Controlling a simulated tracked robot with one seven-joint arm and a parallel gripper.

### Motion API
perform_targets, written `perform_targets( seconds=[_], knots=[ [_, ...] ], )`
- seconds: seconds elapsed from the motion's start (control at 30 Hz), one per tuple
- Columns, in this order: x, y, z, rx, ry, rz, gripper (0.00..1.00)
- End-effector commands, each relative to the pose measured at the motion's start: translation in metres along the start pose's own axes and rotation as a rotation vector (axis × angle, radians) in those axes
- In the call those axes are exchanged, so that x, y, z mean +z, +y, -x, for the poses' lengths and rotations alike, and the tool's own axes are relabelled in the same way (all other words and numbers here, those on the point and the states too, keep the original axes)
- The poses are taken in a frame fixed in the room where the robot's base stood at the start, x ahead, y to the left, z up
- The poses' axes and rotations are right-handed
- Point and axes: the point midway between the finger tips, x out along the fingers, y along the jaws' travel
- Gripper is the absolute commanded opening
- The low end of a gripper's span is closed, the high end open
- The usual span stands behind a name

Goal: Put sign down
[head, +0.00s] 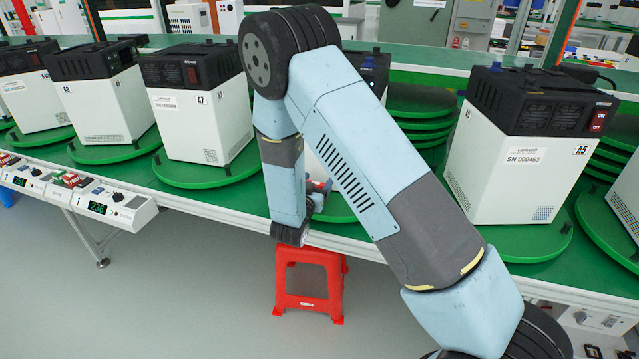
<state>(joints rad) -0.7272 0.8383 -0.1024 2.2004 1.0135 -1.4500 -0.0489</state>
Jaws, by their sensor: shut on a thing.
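My arm rises from the lower right, bends at the top and comes down at the table's front edge, before a white and black machine (374,62) that it mostly hides. My gripper (319,194) shows only in part, small, beside the wrist and low over the green turntable plate. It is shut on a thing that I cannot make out. No sign can be clearly picked out; it may be hidden behind the arm or too small to tell.
Machine A7 (198,125) stands left and machine A5 (515,175) right, each on a green plate, on the green table (240,205). Stacked green plates (420,105) stand behind the arm. Control boxes (108,204) line the front left. A red stool (310,273) stands below the edge.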

Motion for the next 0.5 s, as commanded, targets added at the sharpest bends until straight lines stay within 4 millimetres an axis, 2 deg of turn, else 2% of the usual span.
perform_targets(
  seconds=[0.37,0.4,0.5],
  knots=[
    [0.0040,-0.0005,0.0006,-0.002,0.000,0.001,0.39],
    [0.0038,-0.0005,0.0006,-0.002,0.000,0.000,0.75],
    [0.0036,-0.0005,0.0006,-0.002,0.000,0.000,0.84]
  ],
)
